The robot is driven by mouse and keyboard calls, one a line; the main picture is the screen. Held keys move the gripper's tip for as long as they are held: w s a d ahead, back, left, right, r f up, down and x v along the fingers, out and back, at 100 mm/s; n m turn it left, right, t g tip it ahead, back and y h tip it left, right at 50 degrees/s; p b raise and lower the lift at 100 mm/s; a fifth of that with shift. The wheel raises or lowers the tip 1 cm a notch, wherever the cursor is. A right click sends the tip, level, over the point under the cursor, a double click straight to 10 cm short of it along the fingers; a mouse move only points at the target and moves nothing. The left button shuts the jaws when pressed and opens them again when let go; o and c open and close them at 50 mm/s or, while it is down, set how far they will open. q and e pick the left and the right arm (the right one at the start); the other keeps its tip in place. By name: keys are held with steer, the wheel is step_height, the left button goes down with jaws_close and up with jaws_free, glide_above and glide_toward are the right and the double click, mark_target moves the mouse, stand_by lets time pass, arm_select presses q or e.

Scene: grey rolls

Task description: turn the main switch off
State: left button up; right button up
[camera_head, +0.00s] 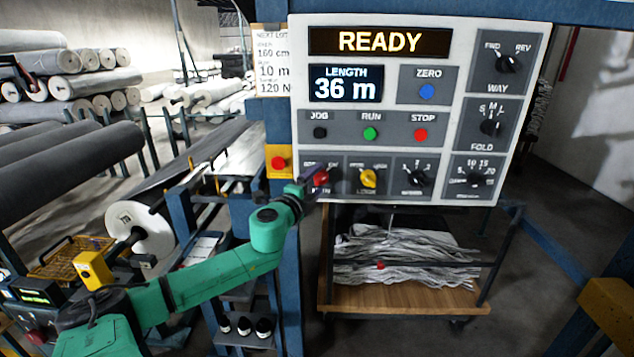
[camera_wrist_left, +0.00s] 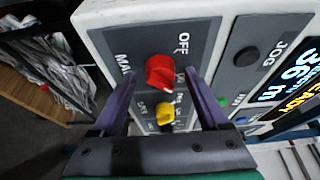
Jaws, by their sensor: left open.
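The main switch is a red knob (camera_head: 321,177) at the lower left of the control panel (camera_head: 400,24). In the left wrist view the red knob (camera_wrist_left: 160,73) sits on a grey plate marked OFF and MAIN; which mark it points to is not clear. My left gripper (camera_head: 311,180) has reached the panel at this knob. In the left wrist view its two purple fingers (camera_wrist_left: 161,82) are open, one on each side of the red knob, with gaps visible. The right gripper is not in view.
A yellow knob (camera_head: 368,178) and black knobs stand close beside the main switch. A red button on a yellow box (camera_head: 279,163) is just left of the panel. The display reads READY (camera_head: 380,42). A wooden cart (camera_head: 405,297) with grey cloth stands below.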

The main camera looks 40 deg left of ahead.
arm_select(q)
steer(key=shift+w+a, duration=0.1)
steer(key=shift+w, duration=0.25)
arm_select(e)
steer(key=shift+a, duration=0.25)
arm_select(q)
jaws_close()
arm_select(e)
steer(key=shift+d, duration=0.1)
arm_select(q)
steer(key=shift+f, duration=0.1)
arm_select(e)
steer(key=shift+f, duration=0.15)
